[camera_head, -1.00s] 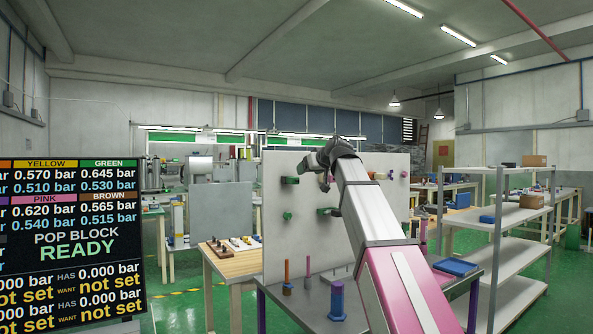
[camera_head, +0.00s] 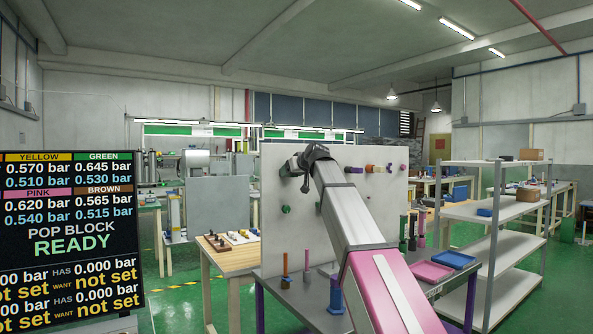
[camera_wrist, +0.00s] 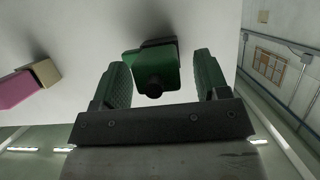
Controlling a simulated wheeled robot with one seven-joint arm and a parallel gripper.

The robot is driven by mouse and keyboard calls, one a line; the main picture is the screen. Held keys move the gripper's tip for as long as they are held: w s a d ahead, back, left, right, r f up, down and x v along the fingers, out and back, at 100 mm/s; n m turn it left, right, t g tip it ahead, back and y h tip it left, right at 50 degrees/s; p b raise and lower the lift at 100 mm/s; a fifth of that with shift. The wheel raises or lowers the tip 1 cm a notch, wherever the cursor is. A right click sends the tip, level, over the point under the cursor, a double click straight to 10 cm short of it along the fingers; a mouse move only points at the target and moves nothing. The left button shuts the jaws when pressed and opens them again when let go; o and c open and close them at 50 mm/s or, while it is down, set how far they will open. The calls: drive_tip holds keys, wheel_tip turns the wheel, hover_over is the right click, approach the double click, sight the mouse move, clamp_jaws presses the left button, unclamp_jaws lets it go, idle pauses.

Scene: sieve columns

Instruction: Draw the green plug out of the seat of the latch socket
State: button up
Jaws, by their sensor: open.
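In the wrist view a green block (camera_wrist: 157,63) stands out from the white panel, with a dark round knob (camera_wrist: 151,88) at its near end. A dark piece (camera_wrist: 158,43) shows behind it at the panel. I cannot tell plug from latch socket for certain. My gripper (camera_wrist: 159,75) is open, its two green fingers on either side of the block with a gap to each. In the head view my gripper (camera_head: 304,172) is in front of the upper left of the panel and hides what is behind it.
The white panel (camera_head: 278,240) bears other pieces: a green one (camera_head: 285,209) lower left and a purple-orange one (camera_head: 371,169) to the right. Below, a grey table holds a blue post (camera_head: 335,296), a pink tray (camera_head: 431,271) and a blue tray (camera_head: 453,259). Shelves (camera_head: 490,212) stand right.

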drive_tip(key=shift+w+a+f, duration=0.1)
drive_tip(key=shift+w, duration=0.05)
drive_tip(key=c, duration=1.1)
drive_tip(key=shift+s+d, duration=0.55)
drive_tip(key=shift+s, duration=0.25)
drive_tip(key=shift+s+d, duration=0.55)
drive_tip(key=shift+s, duration=0.25)
drive_tip(key=shift+s+d, duration=0.55)
drive_tip(key=shift+s, duration=0.25)
